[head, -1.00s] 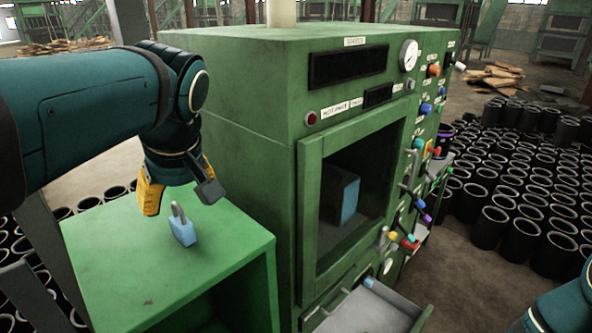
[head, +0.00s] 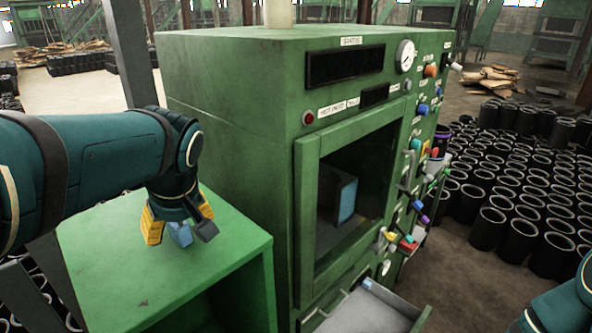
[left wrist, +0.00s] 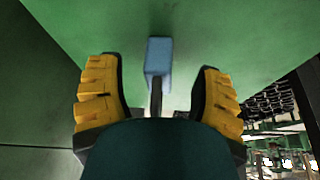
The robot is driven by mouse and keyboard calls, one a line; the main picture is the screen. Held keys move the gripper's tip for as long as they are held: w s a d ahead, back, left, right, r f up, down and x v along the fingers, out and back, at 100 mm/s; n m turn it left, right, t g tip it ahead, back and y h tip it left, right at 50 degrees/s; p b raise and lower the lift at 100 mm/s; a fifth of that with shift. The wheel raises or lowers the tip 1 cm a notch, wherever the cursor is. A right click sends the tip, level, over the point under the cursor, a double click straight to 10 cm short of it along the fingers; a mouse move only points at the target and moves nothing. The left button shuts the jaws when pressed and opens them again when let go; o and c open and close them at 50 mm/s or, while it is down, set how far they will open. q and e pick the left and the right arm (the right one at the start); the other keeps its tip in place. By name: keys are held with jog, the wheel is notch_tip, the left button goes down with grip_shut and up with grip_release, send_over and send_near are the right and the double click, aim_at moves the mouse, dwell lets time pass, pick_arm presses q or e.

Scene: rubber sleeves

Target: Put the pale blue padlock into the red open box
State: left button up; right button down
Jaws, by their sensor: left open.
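The pale blue padlock (head: 180,235) stands on top of the low green cabinet (head: 110,265). My left gripper (head: 178,230) is open, pointing down over the padlock, with its fingers on either side of it. In the left wrist view, the padlock (left wrist: 158,56) lies between the two yellow-padded fingers of the gripper (left wrist: 158,75), with gaps on both sides; its dark shackle points toward the palm. The gripper hides the shackle in the head view. I see no red open box. My right gripper is out of view; only part of its arm shows at lower right.
The tall green machine (head: 235,110) stands right of the cabinet, close to my left arm. Its window shows a dark box with a blue face (head: 347,200). Knobs and levers line its right panel. A grey drawer (head: 370,310) sticks out below. Black sleeves (head: 490,228) crowd the floor at right.

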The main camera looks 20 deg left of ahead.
pick_arm(q)
grip_shut()
